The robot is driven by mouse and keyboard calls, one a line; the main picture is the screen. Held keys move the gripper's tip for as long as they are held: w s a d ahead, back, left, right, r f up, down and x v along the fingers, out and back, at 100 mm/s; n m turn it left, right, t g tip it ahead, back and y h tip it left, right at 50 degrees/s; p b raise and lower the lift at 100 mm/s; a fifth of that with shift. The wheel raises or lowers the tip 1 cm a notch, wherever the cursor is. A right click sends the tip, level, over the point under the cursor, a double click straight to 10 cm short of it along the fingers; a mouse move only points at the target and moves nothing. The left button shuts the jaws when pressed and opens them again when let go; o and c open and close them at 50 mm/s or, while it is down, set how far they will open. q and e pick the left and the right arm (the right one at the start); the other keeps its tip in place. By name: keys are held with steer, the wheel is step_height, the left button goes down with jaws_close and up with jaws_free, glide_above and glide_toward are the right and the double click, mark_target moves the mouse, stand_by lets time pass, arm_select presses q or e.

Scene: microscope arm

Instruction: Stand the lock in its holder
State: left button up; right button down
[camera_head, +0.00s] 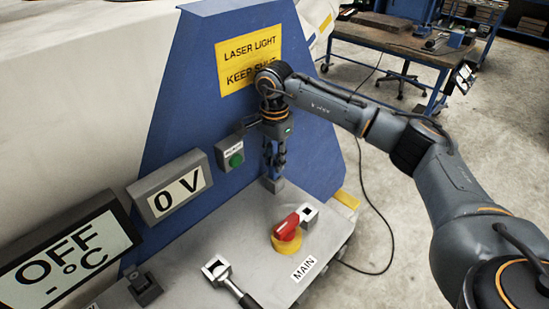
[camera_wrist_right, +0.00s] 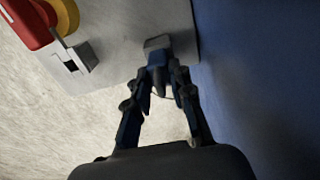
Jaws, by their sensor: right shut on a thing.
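My right gripper (camera_head: 274,158) points down at the far right corner of the grey panel, close to the blue wall. In the right wrist view its fingers (camera_wrist_right: 164,92) are closed around a small dark blue piece (camera_wrist_right: 157,58), which seems to be the lock. The fingers hide much of it. A small grey block (camera_head: 273,184), likely the holder, is directly below the fingertips. In the right wrist view the dark piece meets the grey block (camera_wrist_right: 157,42); I cannot tell whether it is seated in it. My left gripper is not in view.
A red switch (camera_head: 287,226) on a yellow base and a grey slotted block (camera_head: 309,215) stand nearby on the panel (camera_head: 190,268). A slotted fitting with a black lever (camera_head: 240,293) is nearer. The blue wall (camera_head: 205,105) is close behind the gripper.

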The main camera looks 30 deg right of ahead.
steer(key=shift+f, duration=0.15)
steer(key=c, duration=1.1)
jaws_free()
step_height(320, 180, up, 12)
